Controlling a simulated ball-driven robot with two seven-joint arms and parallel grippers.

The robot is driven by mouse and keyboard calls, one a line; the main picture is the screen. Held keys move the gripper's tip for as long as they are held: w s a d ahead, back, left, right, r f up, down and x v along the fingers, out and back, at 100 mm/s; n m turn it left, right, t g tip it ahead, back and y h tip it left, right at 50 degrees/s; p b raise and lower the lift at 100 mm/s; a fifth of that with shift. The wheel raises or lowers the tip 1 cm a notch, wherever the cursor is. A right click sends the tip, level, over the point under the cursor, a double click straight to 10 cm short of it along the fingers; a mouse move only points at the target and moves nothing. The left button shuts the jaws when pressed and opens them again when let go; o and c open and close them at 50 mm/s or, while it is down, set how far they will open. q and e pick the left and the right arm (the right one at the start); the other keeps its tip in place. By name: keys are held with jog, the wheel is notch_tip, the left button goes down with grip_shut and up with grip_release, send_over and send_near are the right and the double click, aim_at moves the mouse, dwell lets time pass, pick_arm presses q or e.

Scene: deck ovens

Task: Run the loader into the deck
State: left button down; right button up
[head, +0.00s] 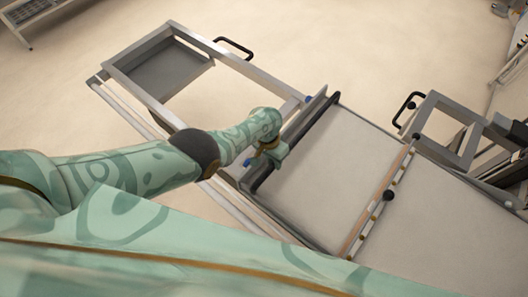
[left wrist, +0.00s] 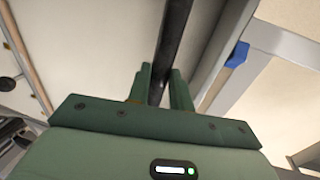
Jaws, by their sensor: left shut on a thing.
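The loader (head: 325,185) is a flat, pale belt in a metal frame, reaching toward the lower right in the head view. A dark padded bar (head: 318,118) runs across its near-left end. My left gripper (head: 266,160) is at that end, shut on the bar. In the left wrist view the dark bar (left wrist: 173,35) passes between the two green fingers (left wrist: 160,90). A strip with light and dark knobs (head: 378,205) crosses the belt. No deck opening can be made out. My right gripper is not in view.
An open metal frame (head: 240,66) with rails extends to the upper left and has a black handle (head: 233,47). Another framed part with a black handle (head: 407,108) stands at right. A rack (head: 28,14) is at the far left. The pale floor (head: 330,45) between is clear.

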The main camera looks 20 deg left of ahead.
pick_arm(q)
jog(key=s+d, duration=0.1)
jog(key=d, duration=0.3)
jog(key=s+d, duration=0.1)
jog(key=d, duration=0.1)
jog(key=shift+s+d+r, duration=0.1)
jog(key=shift+s+d, duration=0.2)
jog(key=shift+d, duration=0.05)
jog(key=shift+s+d, duration=0.1)
jog(key=shift+d, duration=0.2)
jog(key=shift+s+d, duration=0.1)
jog(key=shift+d, duration=0.05)
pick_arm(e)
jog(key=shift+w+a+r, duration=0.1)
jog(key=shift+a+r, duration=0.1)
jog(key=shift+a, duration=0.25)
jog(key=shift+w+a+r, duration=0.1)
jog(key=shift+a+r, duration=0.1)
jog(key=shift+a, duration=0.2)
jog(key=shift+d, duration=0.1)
pick_arm(q)
jog(key=c, duration=1.3)
grip_release()
jog(key=shift+d, duration=0.15)
jog(key=shift+o, duration=0.2)
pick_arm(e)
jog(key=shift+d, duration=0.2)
